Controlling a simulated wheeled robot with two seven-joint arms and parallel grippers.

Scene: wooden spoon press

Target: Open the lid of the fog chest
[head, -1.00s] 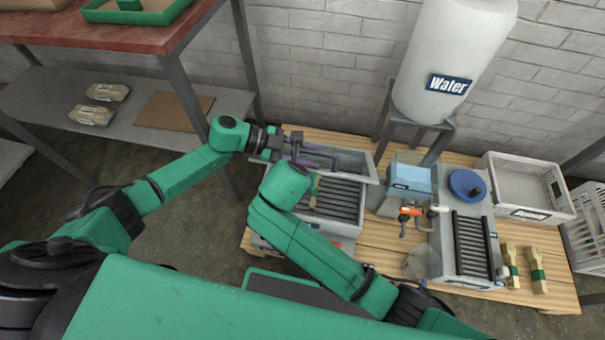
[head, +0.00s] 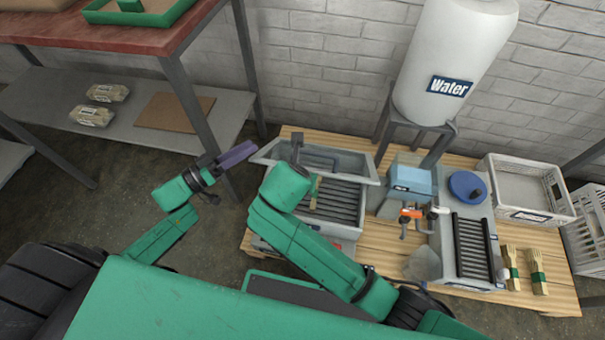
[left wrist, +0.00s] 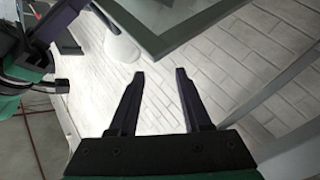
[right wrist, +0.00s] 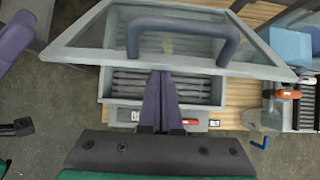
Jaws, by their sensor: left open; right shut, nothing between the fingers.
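The fog chest (head: 345,229) is a grey box with dark slats inside, on a wooden pallet. Its grey-framed, see-through lid (head: 352,177) is raised and tilted, leaving the slats exposed. The lid's blue-grey bar handle (right wrist: 225,42) shows in the right wrist view. My left gripper (head: 238,153) is open and empty, left of the lid and apart from it; its fingers (left wrist: 162,80) show in the left wrist view. My right gripper (right wrist: 160,75) is shut and empty, its tips at the lid's lower edge; contact cannot be told. In the head view my right wrist hides part of the chest.
A white water tank (head: 450,60) stands on a metal stand behind. A blue-topped box (head: 410,180), a roller machine (head: 470,245), wooden forks (head: 538,268) and a grey crate (head: 522,185) are to the right. A red-topped table (head: 90,32) with a lower shelf stands at left.

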